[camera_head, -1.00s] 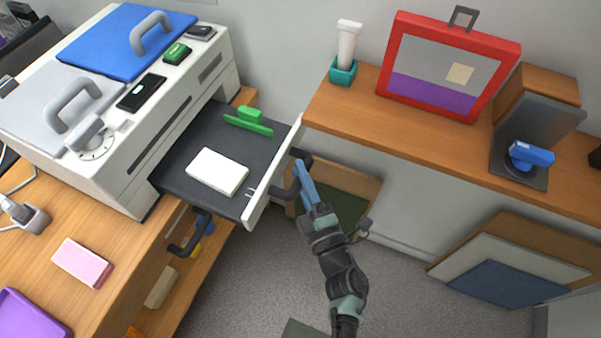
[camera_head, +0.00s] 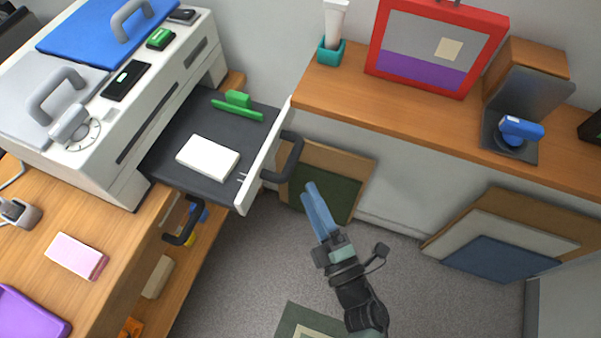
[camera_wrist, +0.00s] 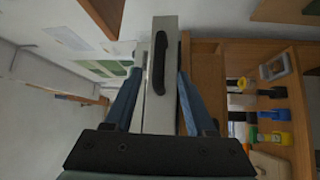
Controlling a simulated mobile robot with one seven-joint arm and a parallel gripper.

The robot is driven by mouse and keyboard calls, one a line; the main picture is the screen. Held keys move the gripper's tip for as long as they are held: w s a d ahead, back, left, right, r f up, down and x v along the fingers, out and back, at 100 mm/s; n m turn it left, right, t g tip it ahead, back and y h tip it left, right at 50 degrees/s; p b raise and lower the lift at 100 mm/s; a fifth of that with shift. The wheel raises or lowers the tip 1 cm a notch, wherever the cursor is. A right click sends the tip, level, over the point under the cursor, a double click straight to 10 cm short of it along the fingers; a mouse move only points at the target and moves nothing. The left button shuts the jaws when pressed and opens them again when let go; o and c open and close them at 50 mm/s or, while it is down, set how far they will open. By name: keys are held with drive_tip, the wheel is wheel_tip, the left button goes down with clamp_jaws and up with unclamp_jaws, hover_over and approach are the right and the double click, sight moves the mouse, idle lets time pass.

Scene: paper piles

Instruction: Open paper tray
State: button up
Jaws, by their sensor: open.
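The paper tray (camera_head: 262,160) is pulled out of the white printer (camera_head: 165,95). It has a dark inside, a white front panel and a black handle (camera_head: 290,160). A white block of paper (camera_head: 208,157) and a green guide (camera_head: 238,106) are in it. My gripper (camera_head: 316,198) is open and empty, below and right of the handle and apart from it. In the wrist view the tray's white front (camera_wrist: 165,100) and black handle (camera_wrist: 159,63) appear between the two blue fingers, farther off.
A wooden desk (camera_head: 120,230) with an open lower shelf carries the printer. A wooden wall shelf (camera_head: 400,105) holds a red-framed box (camera_head: 437,45). Boards lean on the wall below it. The grey floor around my gripper is free.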

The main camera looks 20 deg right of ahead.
drive_tip(key=shift+s+d+f, duration=0.1)
drive_tip(key=shift+s+d, duration=0.05)
drive_tip(key=shift+s, duration=0.7)
drive_tip(key=shift+s+d+f, duration=0.1)
drive_tip(key=shift+s, duration=0.7)
drive_tip(key=shift+w+r, duration=0.1)
